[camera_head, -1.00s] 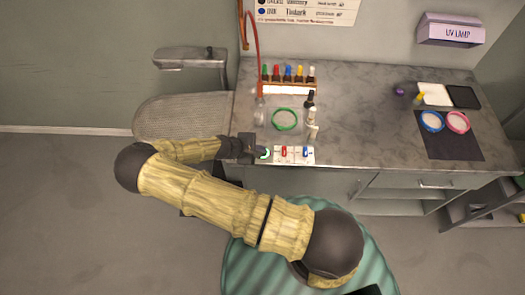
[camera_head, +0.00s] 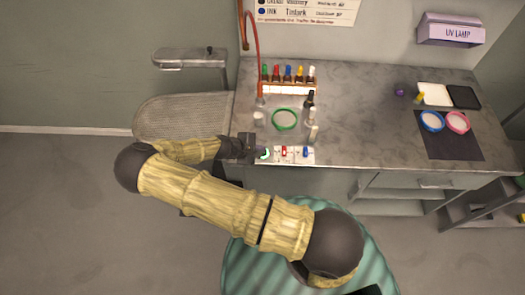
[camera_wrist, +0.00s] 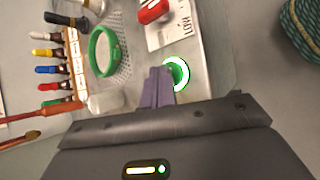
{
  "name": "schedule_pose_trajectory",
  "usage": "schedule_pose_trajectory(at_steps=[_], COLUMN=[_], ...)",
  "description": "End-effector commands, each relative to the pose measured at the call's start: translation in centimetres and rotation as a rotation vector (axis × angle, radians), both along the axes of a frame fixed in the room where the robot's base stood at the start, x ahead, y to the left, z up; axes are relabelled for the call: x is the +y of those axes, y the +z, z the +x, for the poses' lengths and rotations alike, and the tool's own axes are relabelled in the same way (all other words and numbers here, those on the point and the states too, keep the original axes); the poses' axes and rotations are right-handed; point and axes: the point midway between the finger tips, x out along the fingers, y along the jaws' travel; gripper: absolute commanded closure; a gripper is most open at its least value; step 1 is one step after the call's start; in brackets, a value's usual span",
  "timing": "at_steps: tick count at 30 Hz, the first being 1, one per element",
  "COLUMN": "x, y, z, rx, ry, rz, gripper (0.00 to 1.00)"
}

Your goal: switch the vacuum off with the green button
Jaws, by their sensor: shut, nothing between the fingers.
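The green button (camera_head: 266,153) sits at the left end of a white control panel (camera_head: 295,160) on the counter's front edge. My gripper (camera_head: 255,151) is at the button's left side in the head view. In the wrist view my gripper (camera_wrist: 160,75) is shut and empty, its fingertips close beside the ring. I cannot tell whether they touch it. A red switch (camera_head: 284,152) and a blue switch (camera_head: 305,152) are on the same panel.
A rack of coloured bottles (camera_head: 289,86) stands at the back. A chair (camera_head: 180,118) is left of the counter (camera_head: 365,125).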

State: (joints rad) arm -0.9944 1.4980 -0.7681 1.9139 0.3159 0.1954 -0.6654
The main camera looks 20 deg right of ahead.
Motion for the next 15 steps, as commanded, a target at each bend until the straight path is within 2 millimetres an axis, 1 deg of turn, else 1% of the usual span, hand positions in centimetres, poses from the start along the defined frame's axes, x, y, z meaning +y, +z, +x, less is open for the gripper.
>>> schedule_pose_trajectory(at_steps=[6,15], x=[-0.01,0.02], y=[-0.86,-0.98], z=[-0.03,-0.06], rx=[0.000,0.001], ry=[-0.001,0.001], rz=[0.001,0.001], gripper=[1.00,1.00])
